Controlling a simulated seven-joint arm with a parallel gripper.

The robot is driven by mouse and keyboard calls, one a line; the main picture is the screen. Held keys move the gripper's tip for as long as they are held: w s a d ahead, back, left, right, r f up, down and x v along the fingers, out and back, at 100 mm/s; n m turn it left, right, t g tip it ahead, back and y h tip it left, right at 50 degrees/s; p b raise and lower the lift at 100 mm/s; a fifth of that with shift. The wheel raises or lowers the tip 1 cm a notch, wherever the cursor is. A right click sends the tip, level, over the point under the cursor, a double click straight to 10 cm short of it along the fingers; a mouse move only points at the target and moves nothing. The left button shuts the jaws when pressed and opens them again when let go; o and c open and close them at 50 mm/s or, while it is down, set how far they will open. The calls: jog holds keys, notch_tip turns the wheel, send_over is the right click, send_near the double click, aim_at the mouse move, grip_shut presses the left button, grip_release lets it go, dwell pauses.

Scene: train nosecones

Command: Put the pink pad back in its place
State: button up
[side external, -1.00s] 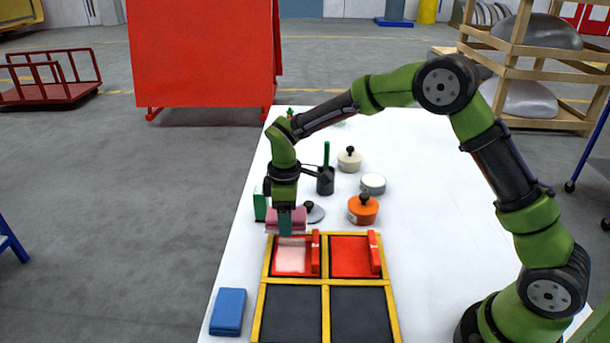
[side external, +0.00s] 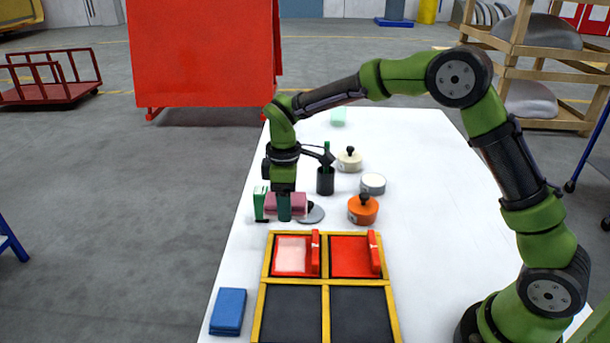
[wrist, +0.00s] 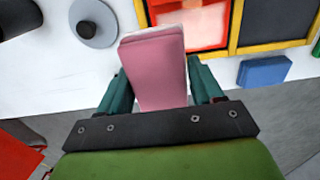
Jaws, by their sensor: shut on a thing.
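My gripper (side external: 284,214) is shut on the pink pad (side external: 298,204). In the wrist view the pink pad (wrist: 155,72) sits between the two teal fingers of my gripper (wrist: 160,82), with a pale edge on its far side. In the side view the pad is at the back of the yellow-framed tray (side external: 325,284), close to the green block (side external: 260,202) on its left. One finger hides part of the pad. I cannot tell whether the pad touches the table or the green block.
The tray's back left compartment (side external: 289,257) is light pink and red; its back right one (side external: 348,257) is red. Both have red upright pieces. A grey disc (side external: 314,214), an orange lidded pot (side external: 362,211) and a black cup (side external: 325,182) stand close by. A blue block (side external: 228,311) lies left of the tray.

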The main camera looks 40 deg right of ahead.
aim_at(269, 205)
jog(key=shift+n, duration=0.4)
jog(key=a, duration=0.2)
jog(key=a+f, duration=0.1)
jog(key=a, duration=0.1)
jog(key=shift+w, duration=0.3)
jog(key=w+a, duration=0.3)
jog(key=a, duration=0.4)
jog(key=shift+m, duration=0.4)
jog(key=f, duration=0.8)
jog(key=shift+s+d+f, duration=0.15)
jog(key=shift+d+f, duration=0.1)
jog(key=shift+f, duration=0.1)
jog(key=o, duration=0.9)
jog(key=shift+o, duration=0.2)
